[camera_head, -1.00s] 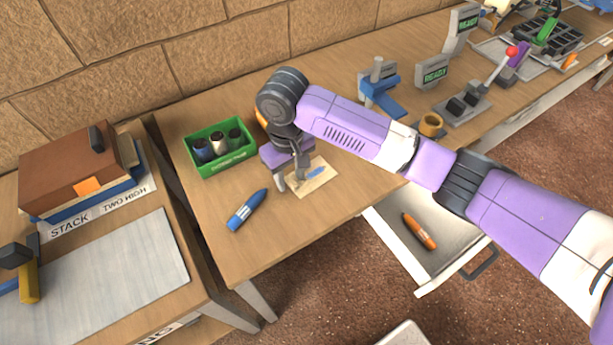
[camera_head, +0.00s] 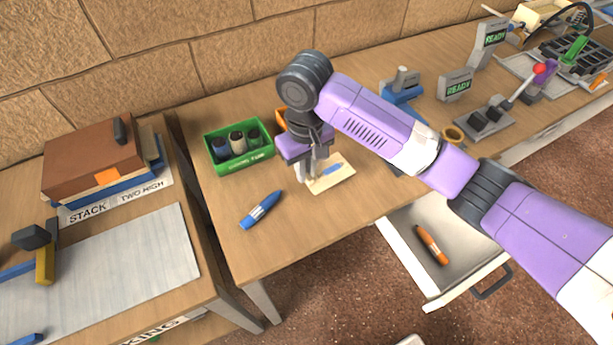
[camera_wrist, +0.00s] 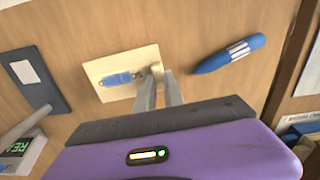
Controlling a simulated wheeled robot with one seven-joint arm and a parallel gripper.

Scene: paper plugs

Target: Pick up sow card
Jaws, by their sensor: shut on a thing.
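A cream card (camera_head: 338,184) with a small blue picture on it lies on the wooden table, and it shows in the wrist view (camera_wrist: 118,90) too. I cannot read any words on it. My gripper (camera_head: 311,180) points down at the card's left edge in the head view. In the wrist view my gripper's fingers (camera_wrist: 158,72) are close together at the card's right side, shut on the card at a small pale raised part there. The fingers hide some of that edge. The card looks flat on or very near the table.
A blue marker (camera_head: 261,210) lies beside the card, also in the wrist view (camera_wrist: 229,54). A green box (camera_head: 240,160) with several small pots stands behind left. An open drawer (camera_head: 462,268) below holds an orange marker (camera_head: 432,245). Blue equipment (camera_head: 403,90) stands back right.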

